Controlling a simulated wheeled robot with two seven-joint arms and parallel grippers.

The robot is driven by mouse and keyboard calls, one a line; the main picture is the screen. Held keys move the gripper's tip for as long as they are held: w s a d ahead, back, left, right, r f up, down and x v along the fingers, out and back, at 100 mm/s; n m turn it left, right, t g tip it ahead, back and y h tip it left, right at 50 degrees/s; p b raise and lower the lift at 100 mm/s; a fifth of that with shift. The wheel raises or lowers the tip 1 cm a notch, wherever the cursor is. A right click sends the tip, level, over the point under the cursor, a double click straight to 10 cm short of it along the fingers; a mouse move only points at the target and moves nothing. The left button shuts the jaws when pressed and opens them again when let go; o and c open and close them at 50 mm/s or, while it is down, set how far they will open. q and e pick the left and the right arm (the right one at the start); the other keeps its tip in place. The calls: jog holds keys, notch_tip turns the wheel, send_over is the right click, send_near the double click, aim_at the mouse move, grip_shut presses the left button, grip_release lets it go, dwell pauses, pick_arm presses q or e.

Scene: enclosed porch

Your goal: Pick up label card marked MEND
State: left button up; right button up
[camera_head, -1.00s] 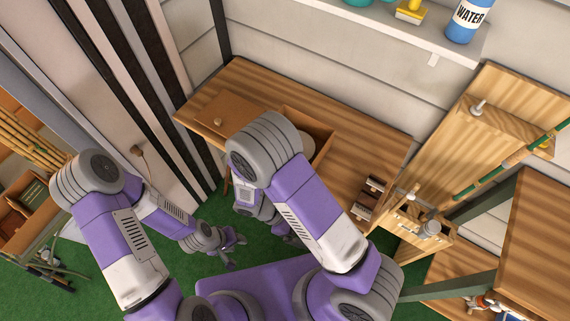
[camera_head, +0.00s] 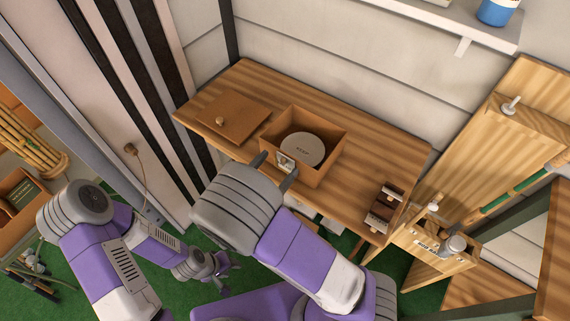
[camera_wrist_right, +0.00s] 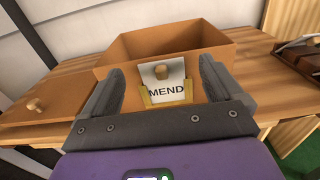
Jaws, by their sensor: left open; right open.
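The label card marked MEND (camera_wrist_right: 166,91) stands in a small brass-coloured holder on the front wall of an open wooden box (camera_head: 325,165). A round wooden knob shows against the card in the right wrist view. The card is small and pale in the head view (camera_head: 285,164). My right gripper (camera_wrist_right: 161,82) is open, its two fingers on either side of the card and apart from it. In the head view my right gripper (camera_head: 275,166) is at the box's front. My left gripper (camera_head: 222,270) is open and empty, low over the green floor.
A round grey disc (camera_head: 302,149) lies in the box. A flat wooden lid with a knob (camera_head: 233,116) lies left of it on the wooden table (camera_head: 375,150). A small dark rack (camera_head: 385,207) stands at the table's right end. A shelf (camera_head: 450,18) hangs above.

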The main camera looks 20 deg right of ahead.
jog(key=shift+x, duration=1.15)
jog(key=c, duration=1.1)
